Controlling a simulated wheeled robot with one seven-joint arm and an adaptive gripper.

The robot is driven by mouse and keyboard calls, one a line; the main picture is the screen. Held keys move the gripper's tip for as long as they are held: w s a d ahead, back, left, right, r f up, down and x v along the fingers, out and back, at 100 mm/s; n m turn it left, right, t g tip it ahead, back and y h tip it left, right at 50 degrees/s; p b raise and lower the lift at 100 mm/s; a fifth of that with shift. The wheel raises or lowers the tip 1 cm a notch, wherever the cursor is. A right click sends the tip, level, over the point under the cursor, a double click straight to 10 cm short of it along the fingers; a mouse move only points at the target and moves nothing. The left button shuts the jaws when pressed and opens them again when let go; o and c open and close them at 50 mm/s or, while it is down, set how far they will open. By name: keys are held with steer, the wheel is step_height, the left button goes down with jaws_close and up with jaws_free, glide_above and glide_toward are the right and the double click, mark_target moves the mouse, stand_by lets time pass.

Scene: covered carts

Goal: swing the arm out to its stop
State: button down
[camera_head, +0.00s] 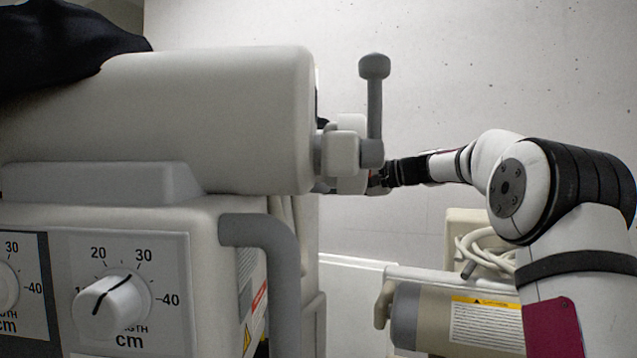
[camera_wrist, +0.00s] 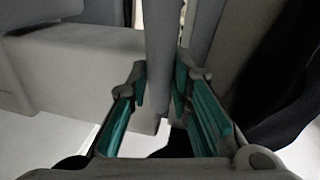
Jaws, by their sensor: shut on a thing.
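A bulky off-white cart unit with a thick horizontal housing (camera_head: 230,120) fills the left of the head view. At its right end are pale joint blocks (camera_head: 341,154) and an upright grey lever (camera_head: 375,105) with a rounded knob. My gripper (camera_head: 377,177) reaches in from the right, at the far side of these blocks, its fingertips mostly hidden. In the wrist view my gripper (camera_wrist: 163,88) has its teal-padded fingers on either side of a grey bar (camera_wrist: 160,45) and is shut on it. I cannot tell which part of the arm this bar is.
A dial (camera_head: 108,305) with a centimetre scale and a bent grey handle (camera_head: 270,240) are on the cart's near side. A second machine with a grey cylinder (camera_head: 430,315) and coiled cable (camera_head: 488,245) stands low at the right. Dark cloth (camera_head: 65,40) lies on top left.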

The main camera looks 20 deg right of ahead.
steer(key=shift+w+d+f+n+g+y, duration=0.2)
steer(key=shift+d+g, duration=0.1)
steer(key=shift+d, duration=0.1)
steer(key=shift+w+d+f+n+g+y, duration=0.1)
steer(key=shift+d+f+n+g+y, duration=0.1)
steer(key=shift+d+g, duration=0.15)
steer(key=shift+w+d+f+n+g+y, duration=0.15)
steer(key=shift+d+n+g+y, duration=0.1)
steer(key=shift+d, duration=0.15)
steer(key=c, duration=1.4)
jaws_free()
steer(key=shift+w+r, duration=0.1)
steer(key=shift+c, duration=0.2)
steer(key=v, duration=1.2)
steer(key=shift+r, duration=0.1)
